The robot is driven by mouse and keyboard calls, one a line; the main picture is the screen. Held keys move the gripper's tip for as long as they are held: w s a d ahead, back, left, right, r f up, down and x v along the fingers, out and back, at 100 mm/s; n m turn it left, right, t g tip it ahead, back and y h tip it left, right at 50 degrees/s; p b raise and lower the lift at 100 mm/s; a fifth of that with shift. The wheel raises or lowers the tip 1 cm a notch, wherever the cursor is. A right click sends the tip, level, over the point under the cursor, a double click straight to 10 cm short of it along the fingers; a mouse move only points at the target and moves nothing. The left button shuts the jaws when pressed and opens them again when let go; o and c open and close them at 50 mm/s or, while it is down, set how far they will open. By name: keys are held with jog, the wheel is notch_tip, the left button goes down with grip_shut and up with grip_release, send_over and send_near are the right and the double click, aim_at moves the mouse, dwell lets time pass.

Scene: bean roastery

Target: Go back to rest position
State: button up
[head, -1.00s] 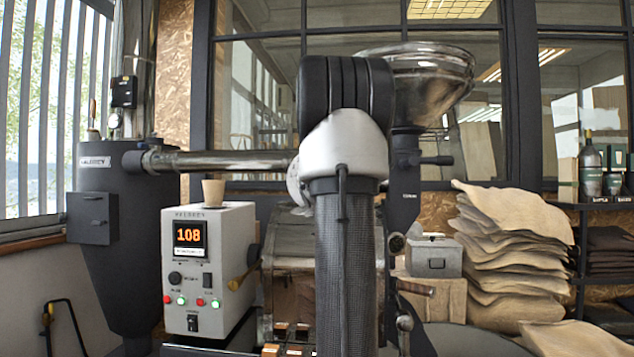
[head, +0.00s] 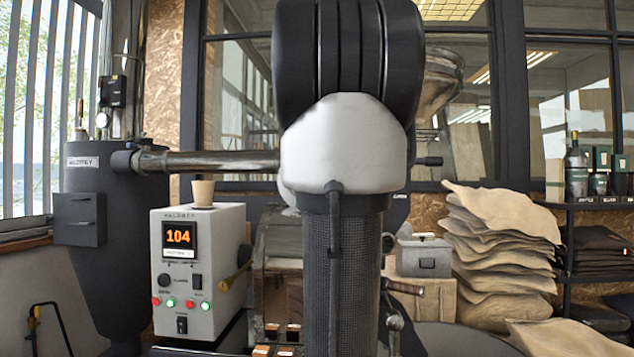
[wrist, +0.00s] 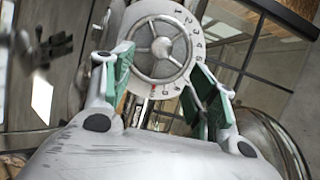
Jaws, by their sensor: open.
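My gripper (wrist: 160,78) shows in the wrist view with its two green-padded fingers spread apart and nothing between the pads. A round grey dial with a spoked wheel (wrist: 159,48) and printed characters shows beyond and between the fingers; I cannot tell how far off it is. In the head view my arm rises through the middle, and its upper joint fills the top centre. My gripper is hidden from the head view.
A grey control box (head: 181,285) reading 104 carries a tan cup (head: 203,193). A dark cylinder (head: 88,260) stands at left. My arm covers much of the roasting machine and its hopper (head: 443,82). Stacked sacks (head: 497,255) and a grey metal box (head: 424,257) are at right.

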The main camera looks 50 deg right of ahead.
dwell(0.5)
jog(key=s+d+f+n+g, duration=0.3)
jog(key=s+f+n+g, duration=0.25)
jog(key=f, duration=0.55)
jog(key=s+a+f+n+g+y, duration=0.2)
jog(key=s+a+f+n+g, duration=0.2)
jog(key=s+a+f+n, duration=0.25)
jog(key=s+a+f+n+y, duration=0.1)
jog(key=a+n, duration=0.3)
jog(key=a, duration=0.5)
jog(key=s+a+f+n+g+y, duration=0.1)
jog(key=s+a+f+n+y, duration=0.1)
jog(key=a, duration=0.8)
jog(key=s+a+f+n+y, duration=0.2)
jog(key=a+f+n, duration=0.3)
jog(key=a, duration=0.4)
jog(key=shift+s+a+f+n+g+y, duration=0.25)
jog(key=shift+n+g+y, duration=0.1)
jog(key=shift+y, duration=0.55)
